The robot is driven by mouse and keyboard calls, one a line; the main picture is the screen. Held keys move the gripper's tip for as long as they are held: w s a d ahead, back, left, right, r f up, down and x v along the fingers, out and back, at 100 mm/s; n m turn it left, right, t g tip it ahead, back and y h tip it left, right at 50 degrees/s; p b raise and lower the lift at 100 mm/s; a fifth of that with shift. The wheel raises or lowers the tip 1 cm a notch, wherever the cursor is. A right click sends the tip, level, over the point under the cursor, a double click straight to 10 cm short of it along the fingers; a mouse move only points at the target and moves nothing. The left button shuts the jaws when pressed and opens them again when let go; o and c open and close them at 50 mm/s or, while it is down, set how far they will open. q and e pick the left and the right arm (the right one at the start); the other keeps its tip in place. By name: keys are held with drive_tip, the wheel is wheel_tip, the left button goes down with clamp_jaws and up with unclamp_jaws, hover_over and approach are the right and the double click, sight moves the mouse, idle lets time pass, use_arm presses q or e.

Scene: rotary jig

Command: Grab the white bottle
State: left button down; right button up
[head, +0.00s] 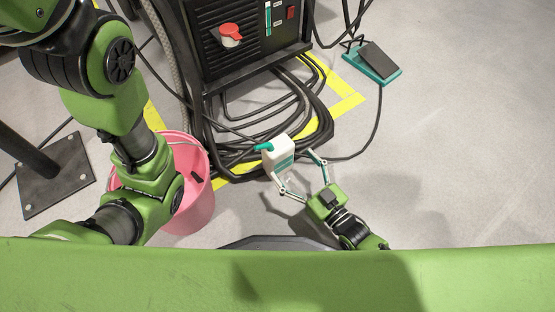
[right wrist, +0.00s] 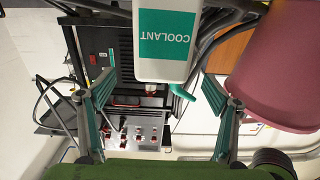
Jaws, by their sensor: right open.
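The white bottle (head: 280,158), with a teal spout and teal label, shows in the head view beside the coiled black cables. In the right wrist view the bottle (right wrist: 163,70) appears upside down at the top centre, with a teal "COOLANT" label. My right gripper (head: 297,172) is open, its fingers spread toward the bottle's near side. In the wrist view the right gripper (right wrist: 158,88) has one finger on each side of the bottle's image, with visible gaps. No firm hold shows. My left arm is at the left, but its gripper is out of view.
A pink bucket (head: 193,205) stands left of the bottle, partly behind my left arm. A black machine (head: 250,40) with a red knob stands behind the cables (head: 262,105). A teal foot pedal (head: 372,63) lies at upper right. The floor at right is mostly clear.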

sight(278, 148)
drive_tip(key=shift+b+x, duration=0.35)
drive_tip(key=shift+x, duration=0.85)
drive_tip(key=b+x, duration=0.3)
drive_tip(key=x, duration=0.1)
drive_tip(key=shift+a, duration=0.25)
drive_tip(key=shift+w+a+r+b, duration=0.15)
drive_tip(key=shift+w+a+b, duration=0.05)
drive_tip(key=shift+w+b, duration=0.15)
drive_tip(key=c, duration=1.9)
drive_tip(key=shift+r, duration=0.2)
